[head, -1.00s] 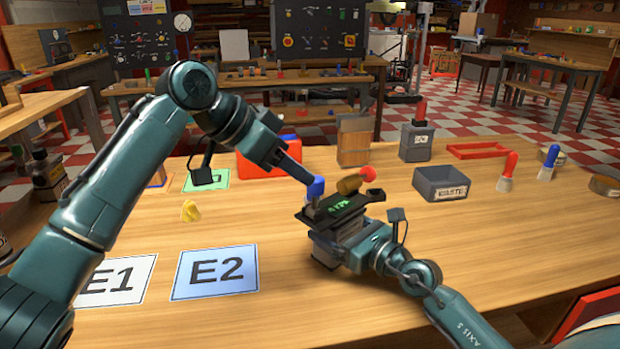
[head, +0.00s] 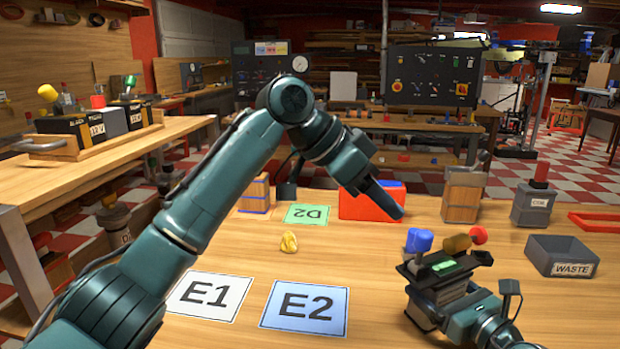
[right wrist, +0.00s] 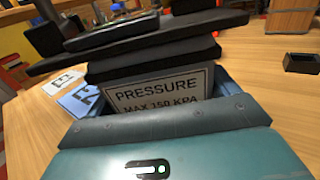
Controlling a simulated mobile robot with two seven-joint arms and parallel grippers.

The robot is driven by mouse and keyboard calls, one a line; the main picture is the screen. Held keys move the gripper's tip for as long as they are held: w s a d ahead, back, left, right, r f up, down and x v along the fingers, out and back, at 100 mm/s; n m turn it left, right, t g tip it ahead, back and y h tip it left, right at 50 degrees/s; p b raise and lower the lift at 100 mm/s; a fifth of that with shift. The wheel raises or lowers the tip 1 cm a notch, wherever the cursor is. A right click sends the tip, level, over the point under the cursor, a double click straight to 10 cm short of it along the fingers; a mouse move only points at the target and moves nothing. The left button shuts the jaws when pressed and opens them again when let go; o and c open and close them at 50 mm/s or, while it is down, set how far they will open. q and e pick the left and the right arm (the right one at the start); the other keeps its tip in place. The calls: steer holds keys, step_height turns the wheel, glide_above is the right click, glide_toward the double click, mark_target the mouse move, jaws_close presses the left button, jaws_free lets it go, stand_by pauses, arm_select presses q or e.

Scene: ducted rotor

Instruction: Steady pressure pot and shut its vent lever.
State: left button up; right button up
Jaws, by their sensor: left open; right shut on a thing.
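The pressure pot (head: 446,292) is a dark block with a black top plate and a small green display. Its label, "PRESSURE MAX 150 KPA" (right wrist: 155,95), shows in the right wrist view. A blue knob (head: 419,240), a brass cylinder (head: 457,243) and a red ball (head: 479,235) sit on top. I cannot tell for sure which belongs to the vent lever. My right gripper (right wrist: 160,115) is shut on the pot's body. My left gripper (head: 398,211) is open, up and left of the blue knob, apparently not touching it. Its fingers show edge-on.
Cards E1 (head: 208,297) and E2 (head: 305,308) lie at front left, with a yellow lump (head: 289,242) behind. A red container (head: 370,203), wooden block (head: 463,197), grey canister (head: 533,207) and waste bin (head: 565,257) stand farther back. The wood between E2 and the pot is clear.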

steer(key=o, duration=1.1)
steer(key=shift+s, duration=0.1)
